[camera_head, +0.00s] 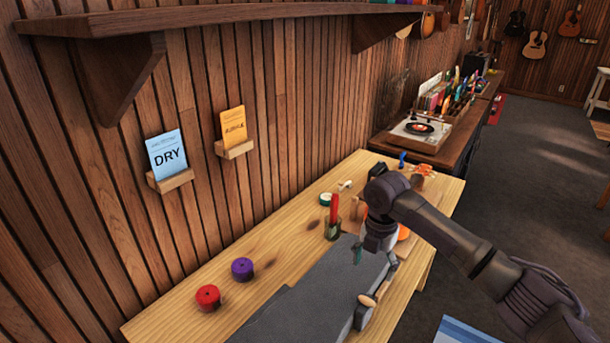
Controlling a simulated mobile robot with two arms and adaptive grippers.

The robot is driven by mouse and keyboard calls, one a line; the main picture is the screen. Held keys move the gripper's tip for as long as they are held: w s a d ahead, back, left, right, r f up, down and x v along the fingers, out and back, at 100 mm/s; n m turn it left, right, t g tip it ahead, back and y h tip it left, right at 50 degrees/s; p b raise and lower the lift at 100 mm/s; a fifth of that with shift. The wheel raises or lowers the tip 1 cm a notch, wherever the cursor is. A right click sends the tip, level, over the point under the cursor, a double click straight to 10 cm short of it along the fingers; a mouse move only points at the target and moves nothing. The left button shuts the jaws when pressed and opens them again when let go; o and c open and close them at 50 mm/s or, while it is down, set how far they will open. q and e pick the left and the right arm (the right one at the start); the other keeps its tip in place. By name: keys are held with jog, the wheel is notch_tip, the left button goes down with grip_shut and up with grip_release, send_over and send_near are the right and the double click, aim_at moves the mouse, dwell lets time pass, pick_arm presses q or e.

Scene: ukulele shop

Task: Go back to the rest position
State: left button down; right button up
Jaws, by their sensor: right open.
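My right arm comes in from the right edge and reaches over the wooden workbench (225,262). My right gripper (374,262) points down over the far right part of the grey mat (310,285), with its fingers apart. I see nothing held between them. The gripper and arm hide part of an orange object behind them. My left gripper does not show.
A red upright item (334,208) stands near the wall. A shelf (230,14) juts out above. A record player (420,131) stands beyond; grey floor lies right.

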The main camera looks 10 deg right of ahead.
jog(key=s+a+f+m+t+y, duration=0.1)
jog(key=s+a+f+m+y, duration=0.1)
jog(key=s+a+f+m, duration=0.85)
jog(key=s+d+m+t+h, duration=0.25)
jog(key=s+m, duration=1.15)
jog(key=s, duration=0.7)
notch_tip(320, 180, down, 29)
jog(key=s+d+g+b, duration=0.1)
jog(key=s+b, duration=0.1)
jog(key=b, duration=0.1)
jog(key=s+d+f+g+b, duration=0.1)
jog(key=s+d+f, duration=0.2)
jog(key=s+f, duration=1.3)
jog(key=shift+f+b, duration=0.4)
jog(key=shift+f, duration=0.45)
jog(key=shift+n+g+y, duration=0.25)
